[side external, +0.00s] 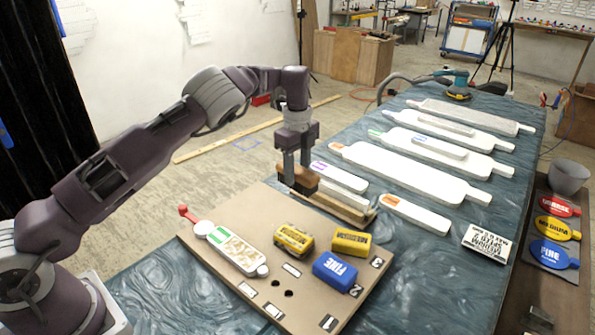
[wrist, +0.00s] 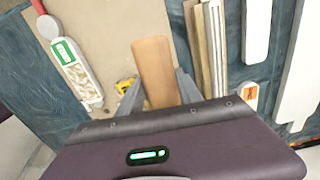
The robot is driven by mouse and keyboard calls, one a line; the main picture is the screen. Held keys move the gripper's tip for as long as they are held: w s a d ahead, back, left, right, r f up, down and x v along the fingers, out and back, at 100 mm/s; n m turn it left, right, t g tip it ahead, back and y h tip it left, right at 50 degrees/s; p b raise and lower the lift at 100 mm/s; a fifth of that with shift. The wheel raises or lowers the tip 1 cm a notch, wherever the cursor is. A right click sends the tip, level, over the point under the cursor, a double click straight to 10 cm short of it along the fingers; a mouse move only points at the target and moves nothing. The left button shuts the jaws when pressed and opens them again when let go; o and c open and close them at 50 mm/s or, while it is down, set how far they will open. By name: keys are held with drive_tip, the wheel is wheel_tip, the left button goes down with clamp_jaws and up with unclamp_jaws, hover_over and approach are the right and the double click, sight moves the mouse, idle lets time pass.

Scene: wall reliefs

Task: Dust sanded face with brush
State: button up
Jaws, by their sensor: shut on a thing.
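My gripper (side external: 297,172) points down at the far edge of the brown board (side external: 215,275), shut on a brown wooden brush (side external: 298,180). In the wrist view the brush's smooth wooden back (wrist: 155,68) lies between the fingers of my gripper (wrist: 160,92); its bristles are hidden. A white relief piece (side external: 236,248) with a green label and a rough, patterned face lies on the board, well to the near left of the brush. It also shows in the wrist view (wrist: 78,75), left of the brush.
Blue FINE (side external: 335,271), yellow MEDIUM (side external: 351,242) and another yellow block (side external: 294,241) sit on the board. Light wooden strips (side external: 345,207) lie beside the gripper. A red-ended tool (side external: 188,214) touches the piece's far-left end. Long white pieces (side external: 410,172) cover the table behind.

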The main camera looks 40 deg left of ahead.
drive_tip(key=s+d+n, duration=0.2)
drive_tip(key=s+n, duration=0.2)
drive_tip(key=s, duration=0.6)
drive_tip(key=s+d+n, duration=0.2)
drive_tip(key=s+n, duration=0.3)
drive_tip(key=s, duration=0.6)
drive_tip(key=shift+d+f, duration=0.2)
drive_tip(key=shift+f, duration=3.25)
drive_tip(key=shift+w+a+f, duration=0.1)
drive_tip(key=shift+a+f, duration=0.2)
drive_tip(key=shift+a, duration=0.25)
drive_tip(key=shift+c, duration=0.7)
drive_tip(key=shift+a+f, duration=0.15)
drive_tip(key=shift+a, duration=1.9)
drive_tip(key=shift+a+f, duration=0.1)
drive_tip(key=shift+a, duration=1.9)
drive_tip(key=shift+d, duration=4.4)
drive_tip(key=shift+d+r, duration=0.15)
drive_tip(key=shift+d, duration=0.1)
wheel_tip(320, 180, up, 8)
drive_tip(key=shift+f, duration=0.1)
